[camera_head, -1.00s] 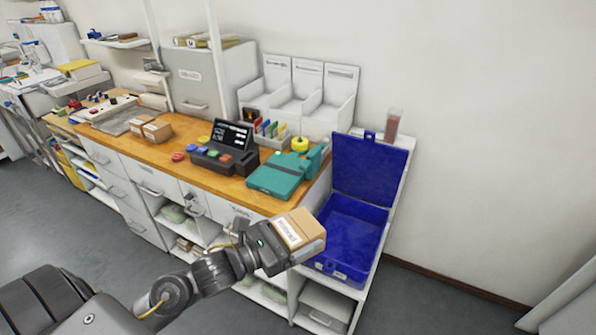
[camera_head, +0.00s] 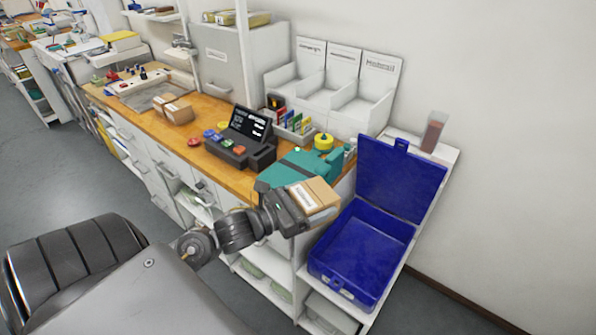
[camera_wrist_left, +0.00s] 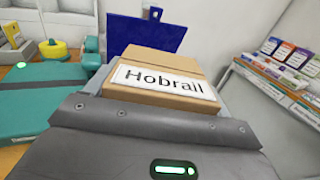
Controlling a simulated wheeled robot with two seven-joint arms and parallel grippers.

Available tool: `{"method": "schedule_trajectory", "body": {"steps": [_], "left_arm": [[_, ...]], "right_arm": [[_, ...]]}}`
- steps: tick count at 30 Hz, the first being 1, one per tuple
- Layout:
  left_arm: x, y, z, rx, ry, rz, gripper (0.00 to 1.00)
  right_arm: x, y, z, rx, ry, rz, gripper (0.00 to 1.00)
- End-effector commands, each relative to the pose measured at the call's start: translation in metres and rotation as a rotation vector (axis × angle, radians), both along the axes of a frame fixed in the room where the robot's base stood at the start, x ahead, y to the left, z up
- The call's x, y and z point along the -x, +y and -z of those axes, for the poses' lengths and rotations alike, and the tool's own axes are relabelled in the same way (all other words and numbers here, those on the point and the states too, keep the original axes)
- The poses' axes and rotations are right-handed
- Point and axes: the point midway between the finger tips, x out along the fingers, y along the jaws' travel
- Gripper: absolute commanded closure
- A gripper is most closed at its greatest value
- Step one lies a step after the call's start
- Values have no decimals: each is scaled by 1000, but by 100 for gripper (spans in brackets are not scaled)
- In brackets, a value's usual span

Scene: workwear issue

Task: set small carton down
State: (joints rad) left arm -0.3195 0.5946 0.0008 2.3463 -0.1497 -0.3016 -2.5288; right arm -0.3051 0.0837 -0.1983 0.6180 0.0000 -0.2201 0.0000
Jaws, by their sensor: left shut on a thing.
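A small brown carton (camera_head: 318,194) with a white label is held in my left gripper (camera_head: 310,205), in front of the teal device on the counter and left of the open blue box. In the left wrist view the carton (camera_wrist_left: 165,78) fills the middle, its label reading "Hobrall", and the gripper (camera_wrist_left: 160,110) is shut on it. The carton is in the air, apart from the counter as far as I can tell. My right gripper is not in view.
The blue box (camera_head: 335,268) stands with its lid up and looks empty. White trays (camera_head: 345,85) stand behind. A reddish container (camera_head: 433,133) stands behind the blue box.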

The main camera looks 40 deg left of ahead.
Motion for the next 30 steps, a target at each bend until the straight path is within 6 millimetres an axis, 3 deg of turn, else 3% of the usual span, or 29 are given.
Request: {"method": "schedule_trajectory", "body": {"steps": [2,6,9,12,21,26,30], "left_arm": [[-1,44,9,-9,2,-82,47],[-3,118,-5,-12,-4,-227,47],[-4,159,-26,-13,-5,-308,47],[-5,183,-47,-10,-4,-357,47],[-8,202,-74,0,-2,-400,47],[-15,201,-71,3,-4,-401,47],[-35,197,-64,3,-5,-401,47]], "right_arm": [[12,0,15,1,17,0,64],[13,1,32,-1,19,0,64],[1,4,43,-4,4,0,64],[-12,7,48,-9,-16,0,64],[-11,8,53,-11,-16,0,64],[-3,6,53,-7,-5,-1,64],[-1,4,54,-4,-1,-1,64]]}}
